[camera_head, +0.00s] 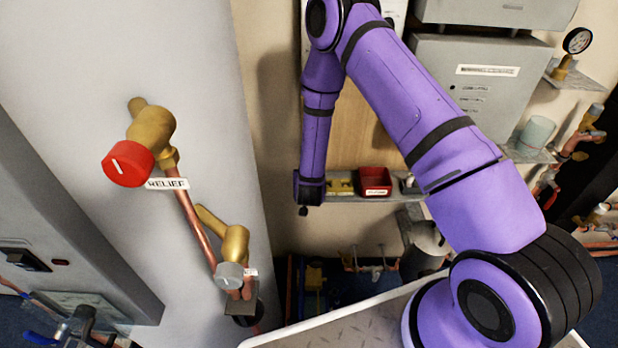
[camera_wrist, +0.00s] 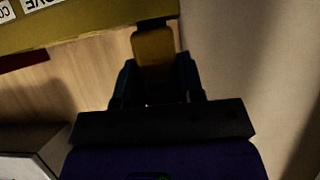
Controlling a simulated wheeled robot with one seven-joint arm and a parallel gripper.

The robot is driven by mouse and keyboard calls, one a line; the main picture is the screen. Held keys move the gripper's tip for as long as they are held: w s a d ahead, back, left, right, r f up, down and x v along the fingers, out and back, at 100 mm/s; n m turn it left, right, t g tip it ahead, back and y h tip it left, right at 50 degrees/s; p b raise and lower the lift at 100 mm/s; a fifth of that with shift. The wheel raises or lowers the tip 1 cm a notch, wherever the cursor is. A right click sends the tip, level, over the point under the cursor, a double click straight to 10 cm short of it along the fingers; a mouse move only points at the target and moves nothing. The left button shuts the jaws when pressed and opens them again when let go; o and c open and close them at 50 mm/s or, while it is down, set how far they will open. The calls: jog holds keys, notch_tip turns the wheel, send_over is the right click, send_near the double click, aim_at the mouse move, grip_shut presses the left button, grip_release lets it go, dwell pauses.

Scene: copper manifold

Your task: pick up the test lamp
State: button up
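In the wrist view my gripper (camera_wrist: 156,82) points up the picture, with its two dark fingers apart. A small amber-yellow block (camera_wrist: 153,48) with a dark band at its top stands between and just beyond the fingertips. It may be the test lamp, but the view is too dark to be sure. I cannot tell whether the fingers touch it. In the head view my gripper hangs at the left end of a small wall shelf (camera_head: 357,199), and its fingers are not clear. A yellow thing (camera_head: 340,187) sits on that shelf beside the gripper.
A red bin (camera_head: 375,181) stands on the shelf right of the yellow thing. A large grey cabinet with a red-knobbed relief valve (camera_head: 128,164) and copper pipe stands at left. A grey box (camera_head: 478,85) hangs above right. In the wrist view a yellow labelled surface (camera_wrist: 60,25) lies upper left.

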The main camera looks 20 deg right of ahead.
jog(key=c, duration=0.4)
jog(key=shift+r, duration=0.8)
notch_tip(320, 180, up, 2)
jog(key=shift+r, duration=0.1)
jog(key=s+d, duration=0.3)
jog(key=s, duration=0.1)
jog(key=s+d, duration=0.4)
jog(key=s+d+r, duration=0.1)
jog(key=s+d, duration=0.2)
jog(key=s, duration=0.1)
jog(key=shift+d+r, duration=0.1)
jog(key=shift+d, duration=0.2)
